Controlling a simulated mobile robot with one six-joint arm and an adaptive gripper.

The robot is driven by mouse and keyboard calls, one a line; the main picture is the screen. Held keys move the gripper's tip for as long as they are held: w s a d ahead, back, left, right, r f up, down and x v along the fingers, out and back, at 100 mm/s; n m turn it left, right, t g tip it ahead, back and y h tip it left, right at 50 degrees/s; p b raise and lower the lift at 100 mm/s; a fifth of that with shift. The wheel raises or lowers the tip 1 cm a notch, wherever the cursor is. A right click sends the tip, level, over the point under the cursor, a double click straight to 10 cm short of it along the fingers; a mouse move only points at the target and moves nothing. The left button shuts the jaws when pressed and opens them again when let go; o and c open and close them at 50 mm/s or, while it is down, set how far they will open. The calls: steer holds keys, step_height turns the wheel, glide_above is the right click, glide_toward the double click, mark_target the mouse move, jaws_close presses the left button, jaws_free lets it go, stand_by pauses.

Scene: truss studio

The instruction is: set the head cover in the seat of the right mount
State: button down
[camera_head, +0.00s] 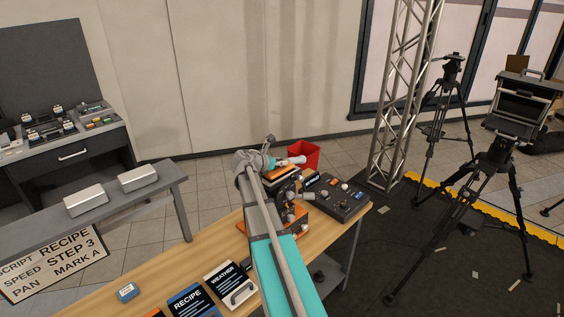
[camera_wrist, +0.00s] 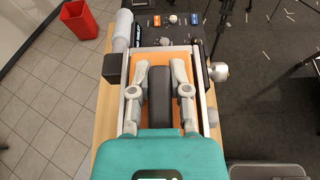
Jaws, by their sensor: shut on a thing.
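The head cover (camera_wrist: 200,101) shows in the wrist view as an orange panel with a pale rim and a black raised bar (camera_wrist: 160,95) along its middle. My gripper (camera_wrist: 160,72) has its two grey fingers on either side of this bar, shut on the head cover. In the head view, my gripper (camera_head: 272,160) is at the far end of the table, over an orange-topped dark mount (camera_head: 287,188) with silver knobs. My arm hides part of it. I cannot tell whether the cover rests fully in the seat.
A black control panel (camera_head: 338,197) with knobs stands just right of the mount on the wooden table (camera_head: 150,277). A red bin (camera_head: 304,155) stands on the floor behind. Signs such as the WEATHER card (camera_head: 230,283) lie nearer. A truss (camera_head: 400,95) and tripods stand right.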

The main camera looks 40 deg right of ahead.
steer(key=shift+f+b, duration=0.5)
steer(key=shift+f, duration=0.05)
stand_by(0.6)
steer(key=c, duration=0.5)
jaws_free()
steer(key=shift+r, duration=0.1)
